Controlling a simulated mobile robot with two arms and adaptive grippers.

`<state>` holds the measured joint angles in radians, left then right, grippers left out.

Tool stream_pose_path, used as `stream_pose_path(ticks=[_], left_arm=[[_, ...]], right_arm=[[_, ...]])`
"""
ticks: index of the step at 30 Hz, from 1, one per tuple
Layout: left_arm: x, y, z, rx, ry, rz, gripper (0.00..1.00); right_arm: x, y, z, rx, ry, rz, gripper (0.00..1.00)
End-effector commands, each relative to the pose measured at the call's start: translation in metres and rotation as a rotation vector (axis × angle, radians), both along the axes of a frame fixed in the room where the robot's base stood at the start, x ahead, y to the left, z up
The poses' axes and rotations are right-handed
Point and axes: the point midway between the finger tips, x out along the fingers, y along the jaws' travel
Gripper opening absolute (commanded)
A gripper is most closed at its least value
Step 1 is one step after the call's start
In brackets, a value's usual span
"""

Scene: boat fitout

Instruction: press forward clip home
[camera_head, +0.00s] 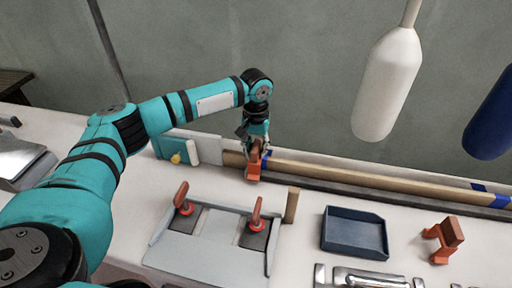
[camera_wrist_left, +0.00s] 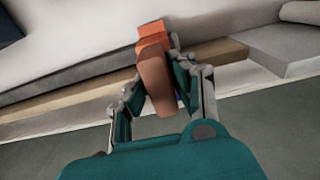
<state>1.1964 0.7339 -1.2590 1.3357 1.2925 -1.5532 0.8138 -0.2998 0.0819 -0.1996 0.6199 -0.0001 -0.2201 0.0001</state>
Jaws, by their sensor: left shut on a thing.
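My left gripper (camera_head: 257,146) reaches over the long wooden rail (camera_head: 370,181) near its left end. It is shut on an orange-brown clip (camera_head: 253,172). In the left wrist view the clip (camera_wrist_left: 154,72) stands between the two fingers of the left gripper (camera_wrist_left: 160,85), with its orange end at the rail (camera_wrist_left: 75,92). I cannot tell how firmly the clip sits on the rail. A second orange-brown clip (camera_head: 444,240) stands apart on the work surface at the right. My right gripper is not in view.
A grey tray-like fixture (camera_head: 185,252) with two red-handled clamps (camera_head: 182,197) lies in front. A dark blue tray (camera_head: 354,236) stands to its right, with a wooden block (camera_head: 291,205) between. White (camera_head: 387,85) and blue (camera_head: 492,118) fenders hang above the rail. Blue tape (camera_head: 500,201) marks the rail's right end.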

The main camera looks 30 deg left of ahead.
Motion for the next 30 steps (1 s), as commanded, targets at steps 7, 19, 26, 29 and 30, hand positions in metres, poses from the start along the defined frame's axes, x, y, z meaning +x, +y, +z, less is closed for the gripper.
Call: stream_pose_path(ticks=[7,19,26,29,30], left_arm=[[-0.0017,-0.0001,-0.0057,0.0,0.006,0.0,0.0],[-0.0024,-0.0002,-0.0103,0.002,0.009,-0.001,0.36],[-0.0015,0.0001,-0.0087,0.001,0.005,0.0,0.5],[-0.0012,0.0001,-0.008,0.001,0.004,0.0,0.5],[-0.0011,0.0001,-0.0071,0.001,0.003,0.0,0.5]], right_arm=[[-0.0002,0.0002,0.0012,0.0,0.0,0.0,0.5],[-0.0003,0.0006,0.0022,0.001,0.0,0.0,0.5],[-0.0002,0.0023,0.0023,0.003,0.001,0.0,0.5],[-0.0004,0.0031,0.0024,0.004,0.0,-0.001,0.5],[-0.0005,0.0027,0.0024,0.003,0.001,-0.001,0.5]])
